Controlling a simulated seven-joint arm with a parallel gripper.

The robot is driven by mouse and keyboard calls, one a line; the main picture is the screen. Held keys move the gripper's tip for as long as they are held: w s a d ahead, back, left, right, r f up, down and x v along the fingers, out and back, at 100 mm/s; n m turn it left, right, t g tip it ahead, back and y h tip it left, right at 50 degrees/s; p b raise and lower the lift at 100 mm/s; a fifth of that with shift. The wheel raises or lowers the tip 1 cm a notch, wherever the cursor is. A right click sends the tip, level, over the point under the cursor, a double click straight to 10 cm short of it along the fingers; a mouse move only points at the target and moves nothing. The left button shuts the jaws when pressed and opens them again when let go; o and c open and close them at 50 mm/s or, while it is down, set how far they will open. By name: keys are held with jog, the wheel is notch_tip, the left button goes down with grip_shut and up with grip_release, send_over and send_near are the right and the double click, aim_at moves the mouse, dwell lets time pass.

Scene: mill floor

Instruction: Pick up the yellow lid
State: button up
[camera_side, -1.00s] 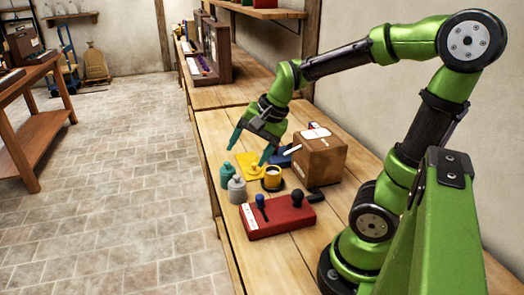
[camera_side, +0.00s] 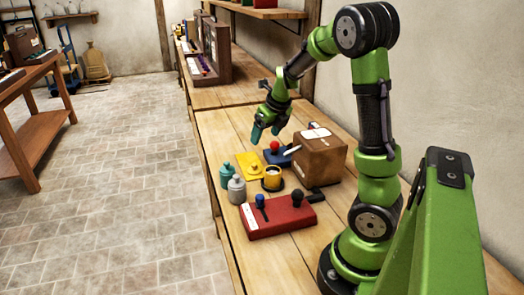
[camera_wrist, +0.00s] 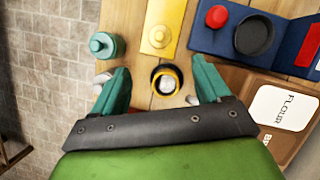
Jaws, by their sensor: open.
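The yellow lid (camera_side: 250,165) appears to be the flat yellow plate on the bench, left of the cardboard box. In the wrist view the yellow lid (camera_wrist: 170,14) lies near the top centre, with a small round knob on it. My gripper (camera_side: 267,131) hangs above the bench, beyond the lid in the side view. Its teal fingers are apart with nothing between them; the wrist view shows my gripper (camera_wrist: 160,70) with a fingertip at each side. A yellow-rimmed round cup (camera_wrist: 166,80) with pale contents appears between the fingers there, lower down on the bench.
A teal pot (camera_side: 227,173) and a grey pot (camera_side: 237,190) stand left of the yellow cup. A blue base (camera_wrist: 222,40) with a red knob lies right of the lid. The cardboard box (camera_side: 320,160) stands further right, and a red lever box (camera_side: 280,217) sits in front.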

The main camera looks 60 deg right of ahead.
send_over(256, 165)
jog(key=s, duration=0.1)
jog(key=f, duration=0.9)
jog(key=shift+s+a, duration=0.2)
jog(key=x, duration=0.4)
jog(key=shift+s+a+f, duration=0.2)
jog(key=shift+s+f, duration=0.05)
jog(key=shift+f, duration=0.05)
jog(key=shift+w+f, duration=0.2)
jog(key=shift+f, duration=0.2)
